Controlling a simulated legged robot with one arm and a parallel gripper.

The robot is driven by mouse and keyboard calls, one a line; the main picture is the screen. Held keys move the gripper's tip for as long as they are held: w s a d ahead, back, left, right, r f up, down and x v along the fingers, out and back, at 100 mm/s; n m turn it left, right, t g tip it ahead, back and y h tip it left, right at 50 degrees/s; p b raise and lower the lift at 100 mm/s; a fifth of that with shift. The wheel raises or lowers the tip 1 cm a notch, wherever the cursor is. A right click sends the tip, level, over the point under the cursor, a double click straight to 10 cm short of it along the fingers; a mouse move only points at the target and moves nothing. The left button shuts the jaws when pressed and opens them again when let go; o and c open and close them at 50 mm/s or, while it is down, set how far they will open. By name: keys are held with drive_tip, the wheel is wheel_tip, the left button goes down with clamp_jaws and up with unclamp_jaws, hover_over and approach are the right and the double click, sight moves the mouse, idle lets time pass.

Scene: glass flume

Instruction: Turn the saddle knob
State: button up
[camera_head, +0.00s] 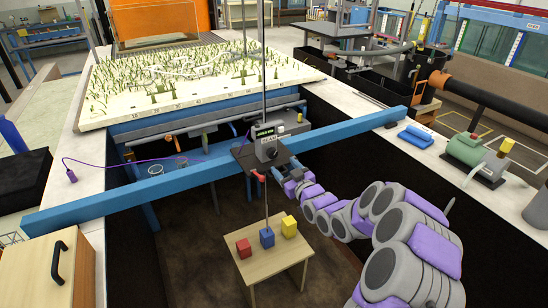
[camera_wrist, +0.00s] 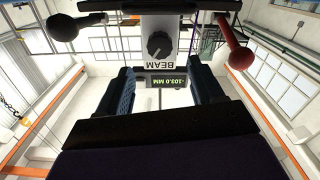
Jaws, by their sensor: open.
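A grey saddle (camera_head: 246,158) sits on the blue beam (camera_head: 330,138) and carries a gauge box (camera_head: 265,146) with a lit display. In the wrist view a round dark knob (camera_wrist: 159,45) on a pale plate marked BEAM shows upside down, with the display (camera_wrist: 166,79) reading about -103.0 MM. A black ball-ended handle (camera_wrist: 62,27) is at left and a red one (camera_wrist: 236,57) at right. My gripper (camera_wrist: 160,74) is open and empty, its fingers either side of the display in the picture, apart from the knob. In the head view my gripper (camera_head: 279,172) is just below the saddle, partly hidden.
A thin vertical rod (camera_head: 264,75) passes through the saddle. A planted white bed (camera_head: 190,80) lies behind the beam. A green motor (camera_head: 465,149) stands on the right ledge.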

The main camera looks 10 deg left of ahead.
sight(273, 155)
drive_tip(key=b+x, duration=0.1)
drive_tip(key=x, duration=0.6)
drive_tip(key=shift+w+a+f, duration=0.1)
drive_tip(key=shift+w, duration=0.05)
drive_tip(key=shift+w+a, duration=0.35)
drive_tip(key=shift+w, duration=0.15)
drive_tip(key=shift+c, duration=0.5)
drive_tip(key=c, duration=1)
drive_tip(key=shift+o, duration=0.2)
drive_tip(key=shift+p, duration=0.4)
